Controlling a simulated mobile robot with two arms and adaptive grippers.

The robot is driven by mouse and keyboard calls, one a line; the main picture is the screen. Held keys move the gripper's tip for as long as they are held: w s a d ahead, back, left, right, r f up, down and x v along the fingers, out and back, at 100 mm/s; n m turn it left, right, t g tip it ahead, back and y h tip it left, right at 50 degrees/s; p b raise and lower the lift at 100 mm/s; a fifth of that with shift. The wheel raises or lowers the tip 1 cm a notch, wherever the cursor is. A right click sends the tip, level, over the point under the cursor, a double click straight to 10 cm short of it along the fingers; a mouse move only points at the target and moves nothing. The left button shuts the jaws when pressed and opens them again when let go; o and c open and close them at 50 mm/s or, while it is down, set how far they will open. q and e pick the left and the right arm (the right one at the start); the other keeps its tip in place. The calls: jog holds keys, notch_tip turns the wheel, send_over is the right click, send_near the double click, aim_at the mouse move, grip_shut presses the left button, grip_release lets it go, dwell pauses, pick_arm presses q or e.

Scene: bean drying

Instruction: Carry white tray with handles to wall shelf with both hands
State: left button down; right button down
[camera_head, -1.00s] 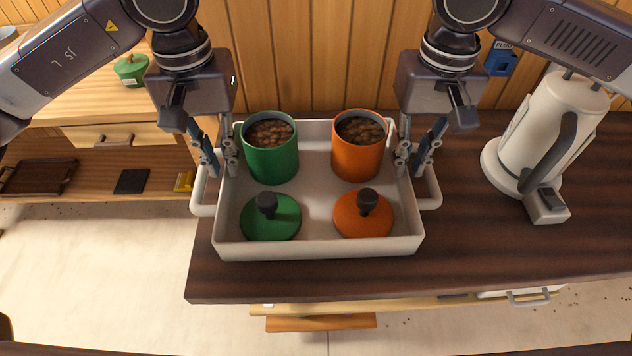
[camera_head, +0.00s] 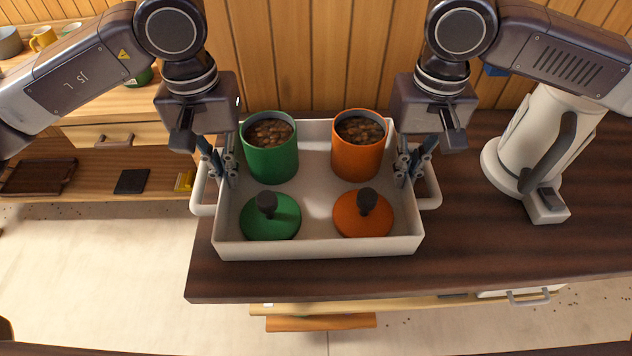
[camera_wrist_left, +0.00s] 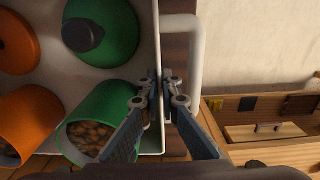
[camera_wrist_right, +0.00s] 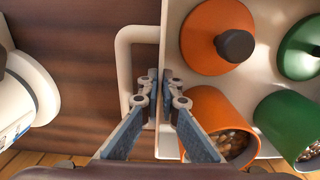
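The white tray with handles (camera_head: 320,248) sits on the dark counter. It holds a green canister (camera_head: 271,160) and an orange canister (camera_head: 357,157), both open and filled with beans. A green lid (camera_head: 262,221) and an orange lid (camera_head: 370,219) lie in front of them. My left gripper (camera_head: 222,183) is shut on the tray's left side wall, just inside the left handle (camera_head: 199,194); its fingers (camera_wrist_left: 160,76) straddle the wall. My right gripper (camera_head: 408,183) is shut on the right side wall, beside the right handle (camera_head: 434,190); its fingers (camera_wrist_right: 161,76) straddle that wall.
A white kettle (camera_head: 540,145) stands on the counter (camera_head: 480,240) to the right. Wooden wall panels (camera_head: 300,50) rise close behind the tray. Wooden shelving at the left holds a brown tray (camera_head: 38,177), a black item (camera_head: 132,181) and a yellow item (camera_head: 184,180).

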pick_arm(q)
jog(key=shift+w+r, duration=0.15)
pick_arm(e)
jog(key=shift+w+r, duration=0.15)
jog(key=shift+r, duration=0.05)
